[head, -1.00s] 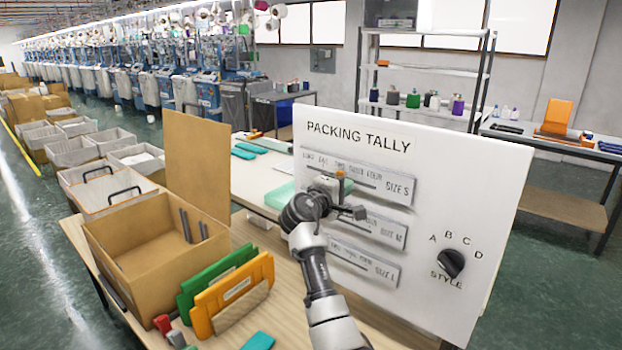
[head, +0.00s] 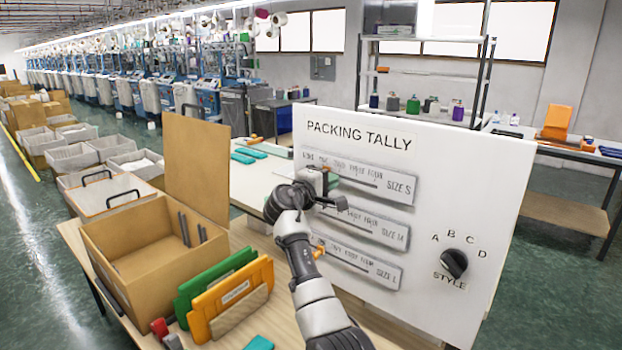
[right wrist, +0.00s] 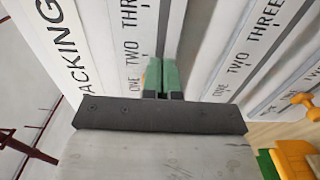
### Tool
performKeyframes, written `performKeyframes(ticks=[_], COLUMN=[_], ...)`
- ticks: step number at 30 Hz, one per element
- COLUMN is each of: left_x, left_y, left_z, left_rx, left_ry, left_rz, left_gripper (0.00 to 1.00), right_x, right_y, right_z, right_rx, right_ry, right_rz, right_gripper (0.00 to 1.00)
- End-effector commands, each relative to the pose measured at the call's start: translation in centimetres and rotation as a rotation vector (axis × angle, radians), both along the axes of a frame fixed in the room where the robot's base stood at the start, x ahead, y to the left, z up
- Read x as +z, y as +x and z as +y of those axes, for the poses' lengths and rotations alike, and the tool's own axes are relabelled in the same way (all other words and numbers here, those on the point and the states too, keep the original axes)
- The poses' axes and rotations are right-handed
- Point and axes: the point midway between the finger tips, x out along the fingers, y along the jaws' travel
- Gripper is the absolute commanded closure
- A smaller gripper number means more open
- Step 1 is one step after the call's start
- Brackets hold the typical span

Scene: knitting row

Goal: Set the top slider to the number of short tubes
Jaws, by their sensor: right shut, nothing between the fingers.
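The white PACKING TALLY board (head: 470,170) carries three slider plates. The top plate, SIZE S (head: 398,186), has a slot under the words NONE to FOUR. My right gripper (head: 328,184) is at the left part of this plate, shut and empty. In the right wrist view its green-padded fingers (right wrist: 162,78) are together at the board. A small orange patch beside them may be the top knob; its setting is hidden. Dark grey upright tubes (head: 185,228) stand in the cardboard box (head: 135,265); I cannot tell surely which are short. My left gripper is not in view.
The SIZE M plate (head: 395,235) and SIZE L plate (head: 385,276) lie below, with an orange knob (head: 319,250) at SIZE L. A black STYLE dial (head: 454,263) is at lower right. Green (head: 190,290) and orange (head: 205,310) folders stand before the board.

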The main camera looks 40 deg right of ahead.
Motion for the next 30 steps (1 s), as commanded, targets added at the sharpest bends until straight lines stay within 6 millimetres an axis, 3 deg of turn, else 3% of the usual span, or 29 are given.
performKeyframes(ticks=[5, 20, 30], left_x=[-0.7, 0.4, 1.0], left_y=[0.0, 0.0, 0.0], left_z=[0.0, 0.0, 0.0], left_rx=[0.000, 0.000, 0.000], left_ry=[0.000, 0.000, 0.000], left_rz=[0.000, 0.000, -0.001], left_gripper=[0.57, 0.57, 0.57], right_x=[-0.1, 0.0, 0.0], right_y=[0.9, -0.4, -1.3], right_z=[0.2, 0.0, 3.0], right_rx=[0.000, 0.001, 0.002], right_ry=[0.000, 0.001, 0.001], right_rz=[0.000, 0.000, 0.000], right_gripper=[1.00, 1.00, 1.00])
